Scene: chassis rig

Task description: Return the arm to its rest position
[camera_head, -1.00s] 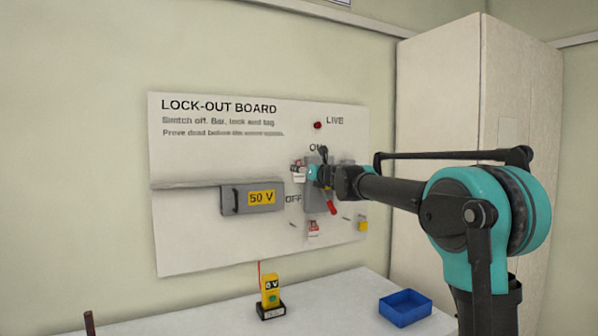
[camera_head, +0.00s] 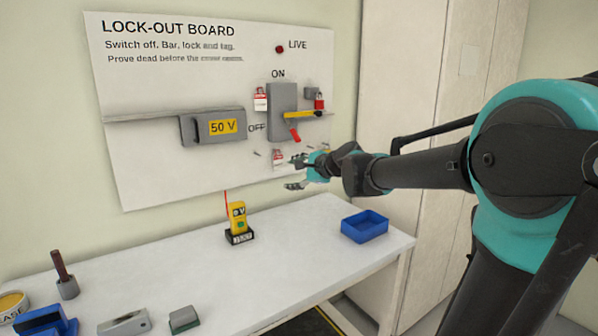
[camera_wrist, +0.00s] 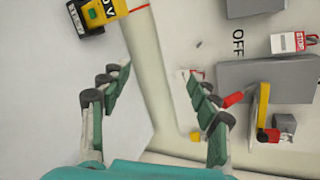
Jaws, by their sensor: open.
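My gripper (camera_head: 296,173) is open, with nothing between its fingers. It is in front of the lower right part of the lock-out board (camera_head: 150,165), below the grey switch box (camera_head: 282,100) and apart from it. The wrist view also shows its spread fingers (camera_wrist: 155,76). The box's red handle (camera_head: 295,134) points down, towards the OFF side. A yellow bar (camera_head: 302,114) crosses the box, and a red padlock (camera_head: 319,102) hangs at the bar's right end. My arm stretches in from the right, bent at a large teal joint.
A white table (camera_head: 300,222) stands below the board. It carries a yellow tester (camera_head: 238,215) in a black stand, a blue tray (camera_head: 364,233) and several items at the left. A grey 50 V box (camera_head: 213,127) sticks out from the board. A tall cabinet (camera_head: 425,75) stands behind my arm.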

